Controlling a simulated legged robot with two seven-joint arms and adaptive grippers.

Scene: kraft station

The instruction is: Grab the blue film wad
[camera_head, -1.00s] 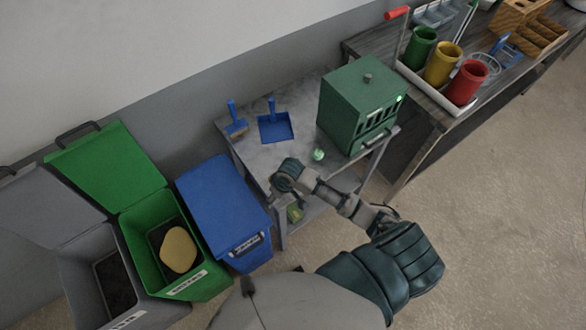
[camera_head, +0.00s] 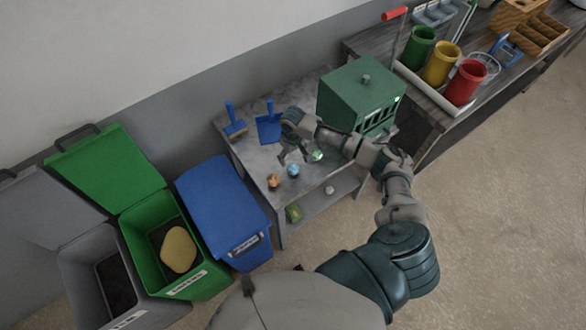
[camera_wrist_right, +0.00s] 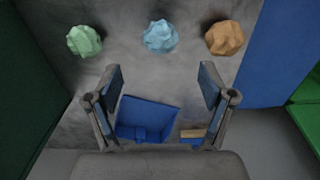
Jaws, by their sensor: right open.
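The blue film wad (camera_head: 293,170) is a small crumpled light-blue ball on the grey table top. In the right wrist view, the blue wad (camera_wrist_right: 160,36) lies beyond the fingertips, roughly centred between them and apart from both. My right gripper (camera_head: 294,157) is over the table, just behind the wad in the head view. In the wrist view my right gripper (camera_wrist_right: 160,78) is open and empty. My left gripper is not in view.
A green wad (camera_wrist_right: 84,40) and a brown wad (camera_wrist_right: 224,38) flank the blue one. A blue dustpan (camera_head: 268,128) and brush (camera_head: 235,123) lie behind. A green box (camera_head: 350,92) stands at the right. Bins, including a blue one (camera_head: 222,205), stand left of the table.

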